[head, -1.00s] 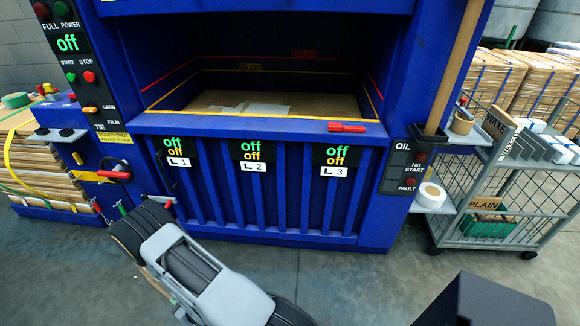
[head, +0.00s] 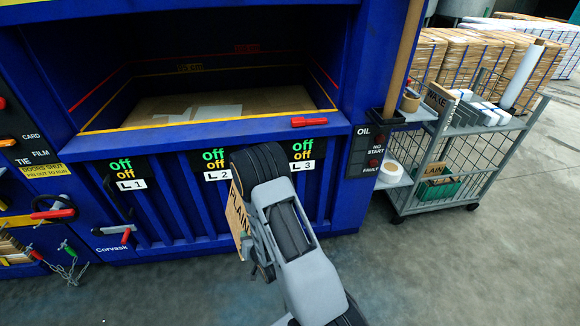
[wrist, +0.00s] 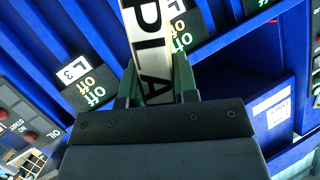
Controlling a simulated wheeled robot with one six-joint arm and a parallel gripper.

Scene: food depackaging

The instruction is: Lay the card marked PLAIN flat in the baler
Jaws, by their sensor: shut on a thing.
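The brown card marked PLAIN (head: 237,214) is in my gripper, standing on edge in front of the baler's ribbed blue front, below the chamber opening. In the wrist view the card (wrist: 150,40) runs up between the fingers, with the letters PLA showing. My gripper (wrist: 156,80) is shut on it; in the head view my arm hides most of the fingers. The baler (head: 200,137) has an open chamber above its sill. Brown board (head: 262,100) lies inside, with pale sheets (head: 198,113) on it.
A red-handled tool (head: 312,122) lies on the sill at the right. A post (head: 403,60) stands right of the opening. Floor in front of the cart is clear.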

